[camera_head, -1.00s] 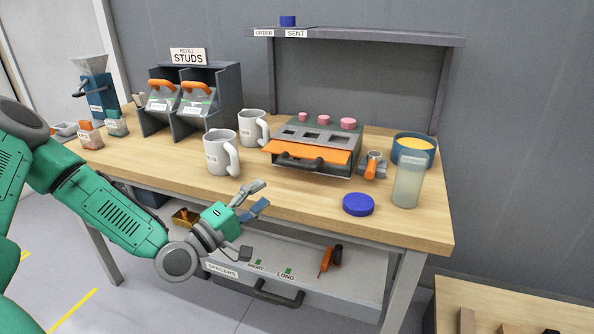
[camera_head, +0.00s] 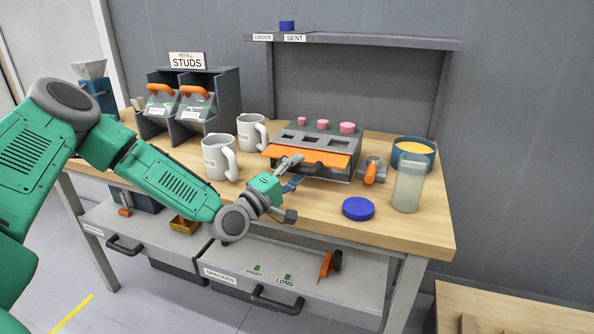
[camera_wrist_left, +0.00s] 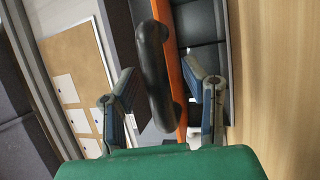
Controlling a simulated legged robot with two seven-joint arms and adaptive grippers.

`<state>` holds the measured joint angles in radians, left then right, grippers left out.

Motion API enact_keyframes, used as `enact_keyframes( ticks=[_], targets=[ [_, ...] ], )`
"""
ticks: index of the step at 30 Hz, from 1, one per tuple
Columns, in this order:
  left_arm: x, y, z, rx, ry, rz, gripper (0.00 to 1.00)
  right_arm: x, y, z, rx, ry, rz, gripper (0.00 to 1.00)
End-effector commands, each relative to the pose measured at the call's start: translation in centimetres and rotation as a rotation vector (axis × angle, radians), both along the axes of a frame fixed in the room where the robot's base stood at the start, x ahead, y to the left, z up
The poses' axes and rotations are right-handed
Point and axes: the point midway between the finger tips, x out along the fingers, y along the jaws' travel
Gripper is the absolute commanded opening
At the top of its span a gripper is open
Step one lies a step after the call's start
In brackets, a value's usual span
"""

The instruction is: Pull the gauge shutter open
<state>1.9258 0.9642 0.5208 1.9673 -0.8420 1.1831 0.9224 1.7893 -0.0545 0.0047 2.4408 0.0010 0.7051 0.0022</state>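The gauge box (camera_head: 320,145) stands on the wooden bench with an orange shutter plate (camera_head: 290,154) along its front and top edge. A black handle (camera_head: 318,170) sits on the front of the shutter. My left gripper (camera_head: 291,172) is just in front of the box, at the left end of the handle. In the left wrist view my left gripper (camera_wrist_left: 165,95) is open, with one finger on each side of the black handle (camera_wrist_left: 155,65). The orange shutter edge (camera_wrist_left: 170,45) runs behind the handle. Contact with the handle cannot be made out. My right gripper is not in view.
Two grey mugs (camera_head: 219,157) stand left of the box. A blue lid (camera_head: 358,208), a clear jar (camera_head: 408,184) and an orange-handled tool (camera_head: 371,171) are to its right. A shelf (camera_head: 350,40) overhangs the back. The bench front (camera_head: 310,205) is clear.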

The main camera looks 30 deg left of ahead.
Motion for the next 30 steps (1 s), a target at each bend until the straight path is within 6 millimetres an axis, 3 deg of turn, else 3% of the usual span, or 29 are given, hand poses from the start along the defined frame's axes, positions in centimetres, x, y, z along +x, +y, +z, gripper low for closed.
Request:
enact_keyframes(
  ticks=[2, 6, 20, 21, 22, 30],
  targets=[
    [0.0, 0.0, 0.0, 0.0, 0.0, 0.0, 0.39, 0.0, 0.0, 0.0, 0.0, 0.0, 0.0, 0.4],
    [0.0, -0.1, 0.0, 0.001, 0.001, -0.001, 0.0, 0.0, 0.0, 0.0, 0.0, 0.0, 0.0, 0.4],
    [-0.9, -0.4, -0.3, 0.003, 0.007, -0.001, 0.0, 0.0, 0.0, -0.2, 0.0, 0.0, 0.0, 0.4],
    [-0.9, -0.4, -0.3, 0.004, 0.008, -0.002, 0.27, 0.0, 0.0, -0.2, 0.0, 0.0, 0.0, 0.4],
    [-0.9, -0.4, -0.3, 0.004, 0.008, -0.002, 0.38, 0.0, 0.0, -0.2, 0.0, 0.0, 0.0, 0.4],
    [-1.0, -0.3, -0.1, 0.003, 0.003, 0.0, 0.39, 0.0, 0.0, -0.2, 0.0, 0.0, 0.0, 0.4]
  ],
)
